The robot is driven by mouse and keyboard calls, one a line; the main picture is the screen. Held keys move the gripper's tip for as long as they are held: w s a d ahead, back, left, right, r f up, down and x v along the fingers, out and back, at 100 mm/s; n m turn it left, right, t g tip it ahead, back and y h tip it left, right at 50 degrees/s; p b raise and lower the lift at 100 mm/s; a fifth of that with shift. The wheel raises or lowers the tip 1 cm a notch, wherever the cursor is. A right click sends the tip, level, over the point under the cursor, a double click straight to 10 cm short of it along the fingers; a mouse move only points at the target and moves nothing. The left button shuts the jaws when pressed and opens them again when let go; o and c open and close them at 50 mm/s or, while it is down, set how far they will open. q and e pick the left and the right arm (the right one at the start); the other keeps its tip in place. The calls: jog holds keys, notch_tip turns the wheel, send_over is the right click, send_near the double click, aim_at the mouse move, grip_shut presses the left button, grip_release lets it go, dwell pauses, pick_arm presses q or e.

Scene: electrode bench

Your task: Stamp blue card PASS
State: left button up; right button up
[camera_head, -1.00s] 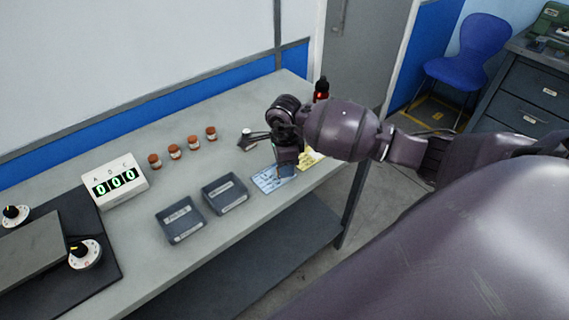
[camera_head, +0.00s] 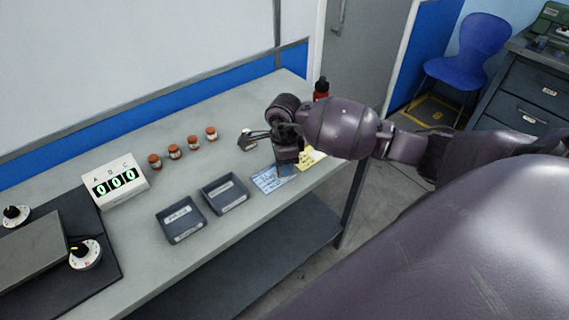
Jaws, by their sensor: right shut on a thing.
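The blue card (camera_head: 268,180) lies flat near the front edge of the bench, its right part covered by my right wrist. No mark can be made out on the card. My left gripper is out of view.
A yellow card (camera_head: 311,158) lies right of the blue card, partly covered by my wrist. Two grey trays (camera_head: 181,236) (camera_head: 225,207) stand to the left. Several brown jars (camera_head: 174,152), a digit display (camera_head: 117,201) and a red bottle (camera_head: 321,92) stand farther back.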

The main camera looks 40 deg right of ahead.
jog(key=shift+r+p, duration=0.6)
jog(key=shift+r, duration=0.7)
jog(key=shift+r+p, duration=1.05)
jog(key=shift+r, duration=0.85)
